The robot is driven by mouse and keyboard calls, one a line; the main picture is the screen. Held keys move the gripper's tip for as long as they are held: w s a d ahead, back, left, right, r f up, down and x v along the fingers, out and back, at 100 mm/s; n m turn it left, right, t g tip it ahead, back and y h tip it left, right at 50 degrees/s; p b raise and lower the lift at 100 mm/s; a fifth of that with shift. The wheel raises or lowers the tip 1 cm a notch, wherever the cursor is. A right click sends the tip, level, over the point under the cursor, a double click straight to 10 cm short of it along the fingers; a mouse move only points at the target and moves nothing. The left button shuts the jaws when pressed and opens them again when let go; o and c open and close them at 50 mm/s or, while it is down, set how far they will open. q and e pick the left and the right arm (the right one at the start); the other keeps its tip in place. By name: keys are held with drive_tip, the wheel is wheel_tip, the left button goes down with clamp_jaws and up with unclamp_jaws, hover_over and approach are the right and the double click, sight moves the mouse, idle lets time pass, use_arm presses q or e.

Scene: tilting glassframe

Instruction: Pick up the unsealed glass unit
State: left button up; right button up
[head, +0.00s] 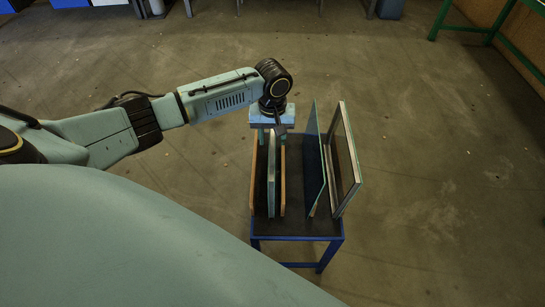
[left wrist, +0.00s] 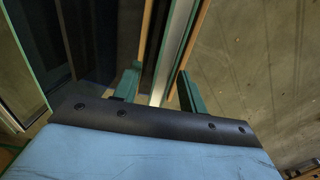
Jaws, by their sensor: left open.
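A glass unit (head: 271,178) with a pale teal edge stands upright on the cart, between two wood-edged boards. In the left wrist view it is the pane with a bright silvery edge strip (left wrist: 176,48). My left gripper (head: 272,128) is over the far end of this group, pointing down. In the left wrist view my open left gripper (left wrist: 158,86) has one teal finger on each side of the silvery edge, with no clear contact. Whether the fingers also span the wood edges, I cannot tell. My right gripper is not in view.
On the cart (head: 296,226), a leaning glass pane (head: 313,155) and a thicker framed unit (head: 346,160) stand to the right, past a gap. A wood-edged board (head: 254,180) stands close left of the glass unit. Concrete floor (head: 430,170) is clear around.

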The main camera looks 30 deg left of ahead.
use_arm(q)
drive_tip(key=shift+f, duration=0.15)
clamp_jaws()
idle(1.4)
drive_tip(key=shift+w, duration=0.1)
